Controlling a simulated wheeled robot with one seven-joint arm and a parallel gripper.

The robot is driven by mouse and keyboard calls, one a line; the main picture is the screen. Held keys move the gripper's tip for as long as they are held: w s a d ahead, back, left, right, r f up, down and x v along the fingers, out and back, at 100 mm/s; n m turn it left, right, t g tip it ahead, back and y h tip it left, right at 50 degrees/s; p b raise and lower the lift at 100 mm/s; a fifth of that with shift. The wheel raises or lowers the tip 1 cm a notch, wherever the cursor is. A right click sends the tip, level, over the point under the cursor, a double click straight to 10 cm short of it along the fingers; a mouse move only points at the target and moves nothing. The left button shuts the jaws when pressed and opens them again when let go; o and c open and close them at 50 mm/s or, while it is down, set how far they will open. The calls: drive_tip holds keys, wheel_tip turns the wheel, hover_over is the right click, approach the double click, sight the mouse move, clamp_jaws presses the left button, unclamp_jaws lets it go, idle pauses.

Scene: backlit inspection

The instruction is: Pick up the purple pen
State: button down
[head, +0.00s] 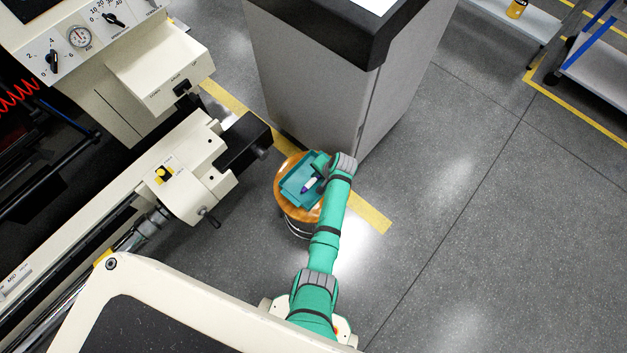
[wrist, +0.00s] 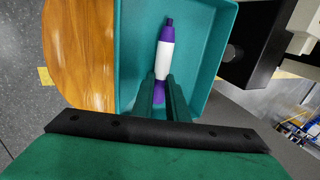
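The purple pen (wrist: 166,54) has a white middle band and lies in a teal tray. The pen also shows in the head view (head: 309,186), inside the tray (head: 290,196). The wrist view shows the tray's floor and rim (wrist: 228,40) around the pen. My gripper (wrist: 161,80) is over the tray, its two dark green fingers on either side of the pen's near purple end. The gap between them looks little wider than the pen. I cannot tell whether they touch it or whether the pen is off the tray floor.
The tray stands on a round wooden stool (head: 312,214). A cream machine (head: 190,165) with a black block (head: 243,144) is close on the left. A grey cabinet (head: 310,75) stands just behind. Open floor (head: 480,220) is on the right.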

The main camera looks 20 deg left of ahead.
drive_tip(key=c, duration=2.5)
unclamp_jaws()
drive_tip(key=shift+s+d+f, duration=0.15)
drive_tip(key=shift+s+f, duration=0.05)
drive_tip(key=shift+s, duration=0.05)
drive_tip(key=shift+c, duration=0.2)
wheel_tip(320, 180, up, 3)
drive_tip(key=shift+w+f, duration=0.1)
drive_tip(key=shift+w, duration=0.05)
drive_tip(key=s+a+r, duration=0.1)
drive_tip(key=s+r, duration=0.9)
drive_tip(key=s, duration=0.4)
drive_tip(key=shift+a+r, duration=0.3)
drive_tip(key=shift+a, duration=0.1)
drive_tip(key=shift+w, duration=0.1)
